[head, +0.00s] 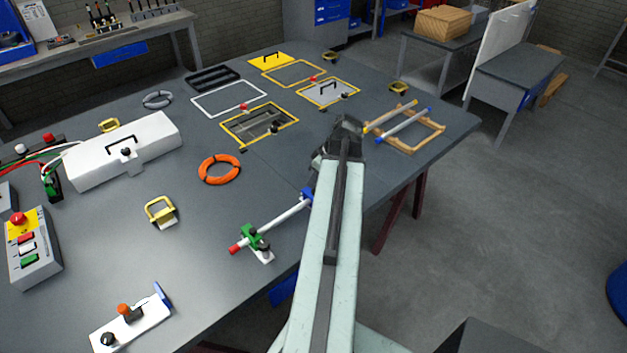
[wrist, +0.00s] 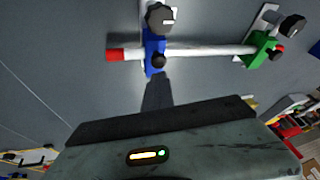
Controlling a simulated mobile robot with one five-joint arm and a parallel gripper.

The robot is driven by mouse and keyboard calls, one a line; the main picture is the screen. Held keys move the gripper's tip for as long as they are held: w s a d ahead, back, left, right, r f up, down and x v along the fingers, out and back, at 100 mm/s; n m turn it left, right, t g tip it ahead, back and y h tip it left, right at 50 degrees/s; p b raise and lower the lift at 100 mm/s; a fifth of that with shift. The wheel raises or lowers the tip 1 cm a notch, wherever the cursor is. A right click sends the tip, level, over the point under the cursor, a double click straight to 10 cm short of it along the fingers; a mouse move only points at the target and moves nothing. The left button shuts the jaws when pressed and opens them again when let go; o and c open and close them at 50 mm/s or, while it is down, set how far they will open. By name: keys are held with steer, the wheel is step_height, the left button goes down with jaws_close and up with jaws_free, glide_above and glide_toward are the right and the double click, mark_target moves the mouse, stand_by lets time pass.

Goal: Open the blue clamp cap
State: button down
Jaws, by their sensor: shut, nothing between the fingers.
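The blue clamp cap (wrist: 153,47) lies across a white rod (wrist: 205,51) near the rod's red end in the wrist view. A small dark round knob (wrist: 158,61) is on its near side and a larger dark knob (wrist: 160,18) is at its far side. The cap looks closed over the rod. My gripper (wrist: 157,78) is shut and empty, its dark tip right by the cap's near end; I cannot tell if they touch.
A green clamp (head: 252,238) holds the same rod, left of my arm in the head view. An orange ring (head: 219,169), a yellow-handled latch (head: 161,212) and a white box (head: 124,152) stand farther left. Framed panels lie behind. The table's edge runs under my arm.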

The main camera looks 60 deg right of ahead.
stand_by(0.5)
steer(key=c, duration=1.3)
jaws_free()
steer(key=shift+o, duration=0.2)
steer(key=p+v, duration=0.7)
steer(key=shift+s+r, duration=0.25)
steer(key=shift+r, duration=0.1)
